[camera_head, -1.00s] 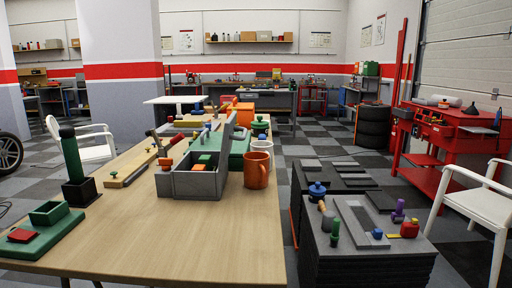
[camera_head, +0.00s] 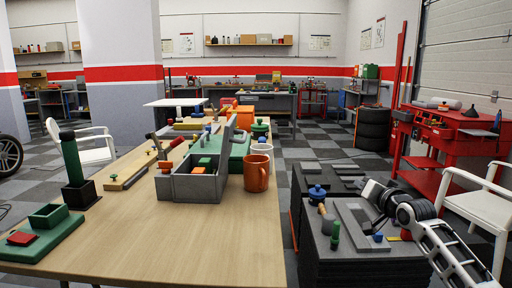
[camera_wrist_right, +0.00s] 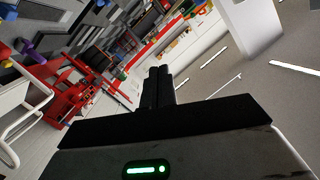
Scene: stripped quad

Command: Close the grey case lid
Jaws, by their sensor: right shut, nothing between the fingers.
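The grey case (camera_head: 196,188) stands on the wooden table, open at the top. Its grey lid (camera_head: 228,132) stands raised at the case's right side. A green block (camera_head: 205,161) and an orange block (camera_head: 197,170) show inside the case. My right gripper (camera_head: 369,187) is over the dark stack right of the table, well apart from the case and lid. Its fingers show together and empty in the right wrist view (camera_wrist_right: 158,84). The case does not show in the right wrist view. My left gripper is not in view.
An orange mug (camera_head: 256,174) stands close to the case's right, with a white mug (camera_head: 262,151) behind it. A wooden rail (camera_head: 128,170) lies left of the case. The dark stack (camera_head: 345,262) carries small objects.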

